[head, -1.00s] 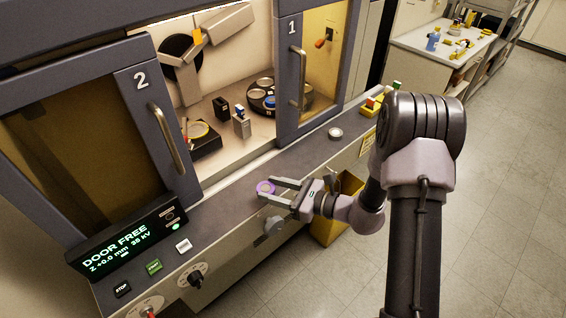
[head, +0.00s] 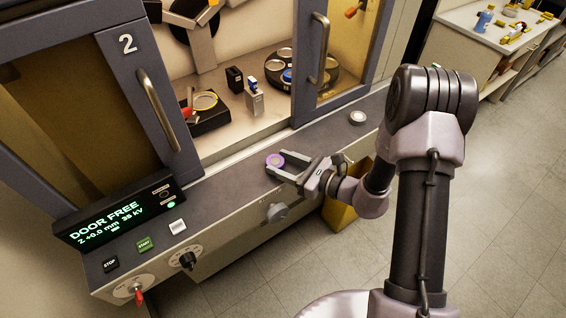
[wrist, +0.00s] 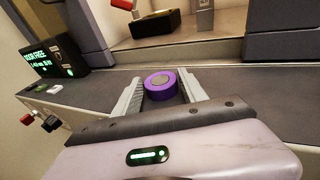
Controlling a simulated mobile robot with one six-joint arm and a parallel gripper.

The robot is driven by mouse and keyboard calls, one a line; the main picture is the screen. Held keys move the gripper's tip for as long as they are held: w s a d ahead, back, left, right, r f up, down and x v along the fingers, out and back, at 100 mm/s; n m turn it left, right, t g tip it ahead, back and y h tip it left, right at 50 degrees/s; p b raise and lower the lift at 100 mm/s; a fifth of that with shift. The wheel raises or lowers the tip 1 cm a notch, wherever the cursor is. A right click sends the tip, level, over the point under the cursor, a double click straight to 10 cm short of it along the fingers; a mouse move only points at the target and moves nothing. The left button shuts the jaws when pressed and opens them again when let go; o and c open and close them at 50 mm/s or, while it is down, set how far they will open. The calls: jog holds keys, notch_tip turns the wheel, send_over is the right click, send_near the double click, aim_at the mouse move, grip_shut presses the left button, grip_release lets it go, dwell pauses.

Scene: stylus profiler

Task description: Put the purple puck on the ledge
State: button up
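In the wrist view the puck (wrist: 161,86) sits between the fingertips of my gripper (wrist: 161,80), with narrow gaps showing on both sides.
Door 2 (head: 85,110) is at the left and door 1 (head: 330,55) at the right, with an open bay between. A control display (head: 115,218) and buttons stand on the left of the ledge. A pale round piece (head: 357,117) lies farther right. A knob (head: 276,212) juts below.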

jog(key=shift+o, duration=1.3)
